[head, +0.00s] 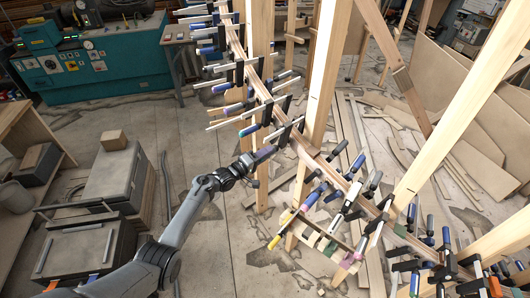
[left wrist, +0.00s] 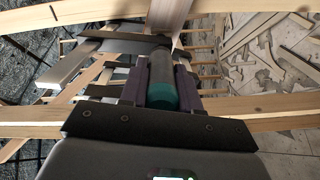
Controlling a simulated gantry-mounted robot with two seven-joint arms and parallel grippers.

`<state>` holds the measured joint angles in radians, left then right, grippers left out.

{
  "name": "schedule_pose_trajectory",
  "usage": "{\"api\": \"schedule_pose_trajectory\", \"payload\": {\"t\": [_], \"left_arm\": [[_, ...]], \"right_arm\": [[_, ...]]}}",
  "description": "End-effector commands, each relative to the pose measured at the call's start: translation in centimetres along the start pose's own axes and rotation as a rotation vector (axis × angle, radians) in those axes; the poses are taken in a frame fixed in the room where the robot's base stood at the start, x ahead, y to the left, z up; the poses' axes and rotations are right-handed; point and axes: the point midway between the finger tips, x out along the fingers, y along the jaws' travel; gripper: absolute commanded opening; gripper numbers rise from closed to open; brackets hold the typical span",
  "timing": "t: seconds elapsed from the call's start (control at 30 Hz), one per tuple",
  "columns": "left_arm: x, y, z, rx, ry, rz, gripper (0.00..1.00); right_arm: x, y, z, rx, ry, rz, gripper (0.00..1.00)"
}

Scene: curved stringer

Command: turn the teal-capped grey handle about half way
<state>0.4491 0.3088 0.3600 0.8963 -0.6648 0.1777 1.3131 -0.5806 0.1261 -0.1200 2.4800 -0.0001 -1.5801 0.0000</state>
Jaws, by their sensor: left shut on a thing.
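The grey handle (left wrist: 161,68) with its teal cap (left wrist: 163,97) lies between the two purple fingers of my left gripper (left wrist: 160,88) in the left wrist view. The fingers are shut on it, one on each side, with the teal end towards the camera. In the head view my left gripper (head: 264,154) reaches in from the lower left to a clamp on the curved wooden stringer (head: 307,152). There the fingers largely hide the handle. My right gripper is not in view.
Several clamps with blue, black and teal handles line the stringer above and below my gripper. Upright wooden posts (head: 322,70) stand close by. Open floor (head: 225,240) lies beside my left arm.

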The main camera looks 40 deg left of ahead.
Motion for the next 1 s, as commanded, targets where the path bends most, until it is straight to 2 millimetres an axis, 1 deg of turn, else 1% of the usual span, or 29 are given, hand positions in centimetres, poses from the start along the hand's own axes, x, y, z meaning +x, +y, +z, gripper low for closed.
{"api": "schedule_pose_trajectory", "payload": {"t": [0.03,0.2,0.4,0.6,1.0], "left_arm": [[0.04,0.24,-0.13,-0.036,0.003,0.002,0.01],[0.01,0.11,-0.10,-0.140,0.002,0.001,0.01],[0.02,0.05,-0.11,-0.215,0.002,0.002,0.01],[-0.01,-0.02,-0.13,-0.247,0.002,0.001,0.01],[-0.02,-0.09,-0.13,-0.251,0.003,0.000,0.01]], "right_arm": [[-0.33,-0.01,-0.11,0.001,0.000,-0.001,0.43],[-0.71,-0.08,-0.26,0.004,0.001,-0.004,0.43],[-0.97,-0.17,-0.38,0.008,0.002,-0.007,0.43],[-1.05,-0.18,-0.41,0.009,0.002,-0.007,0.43],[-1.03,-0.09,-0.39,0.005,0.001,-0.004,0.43]]}}
